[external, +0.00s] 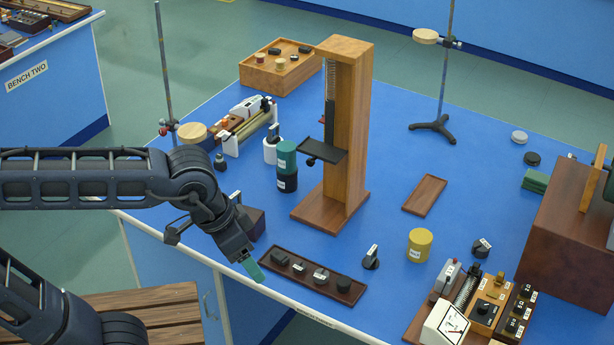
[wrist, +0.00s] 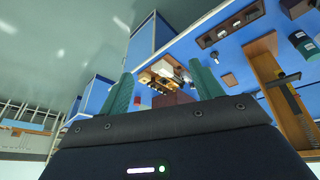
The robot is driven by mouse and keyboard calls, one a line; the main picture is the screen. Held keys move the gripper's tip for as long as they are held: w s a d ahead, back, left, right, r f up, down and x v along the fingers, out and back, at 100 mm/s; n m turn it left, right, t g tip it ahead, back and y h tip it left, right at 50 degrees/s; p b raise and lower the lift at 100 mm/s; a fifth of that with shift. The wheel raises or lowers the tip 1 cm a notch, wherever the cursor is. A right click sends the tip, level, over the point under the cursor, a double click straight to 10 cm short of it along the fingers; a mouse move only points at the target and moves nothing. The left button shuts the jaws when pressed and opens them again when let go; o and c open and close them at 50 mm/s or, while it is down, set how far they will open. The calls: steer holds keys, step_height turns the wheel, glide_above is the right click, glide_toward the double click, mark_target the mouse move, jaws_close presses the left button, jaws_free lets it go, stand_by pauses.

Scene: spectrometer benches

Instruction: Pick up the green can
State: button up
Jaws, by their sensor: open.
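A dark greenish cylinder at the wrist view's right edge may be the can, but I cannot tell.
A white can (external: 271,150) stands close behind the green can. A dark box (external: 252,222) is by my gripper. A dark tray (external: 262,258) with several knobs lies along the near edge. A yellow can (external: 420,245) stands to the right. Bare bench lies between tray and stand.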

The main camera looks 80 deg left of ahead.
steer(key=w+a+r+n+g, duration=0.1)
steer(key=w+a+r+n, duration=0.2)
steer(key=w+a+n, duration=1.1)
steer(key=w+a+f+n, duration=0.2)
steer(key=w+a, duration=0.1)
steer(key=a, duration=0.6)
steer(key=w+a+f+n+g, duration=0.1)
steer(key=w+a+n, duration=0.15)
steer(key=a, duration=0.65)
steer(key=w+a+f+n, duration=0.2)
steer(key=a+n, duration=0.1)
steer(key=a, duration=0.6)
steer(key=n+g, duration=0.2)
steer(key=n, duration=1.6)
glide_above(219, 155)
steer(key=f, duration=2.8)
steer(key=shift+w+d+f, duration=0.1)
steer(key=shift+d+f, duration=0.1)
steer(key=shift+s+a+f, duration=0.1)
steer(key=shift+s+f, duration=0.1)
steer(key=shift+f, duration=0.3)
step_height(219, 155, down, 10)
steer(key=shift+w+a+f, duration=0.1)
steer(key=shift+w, duration=0.05)
steer(key=c, duration=1)
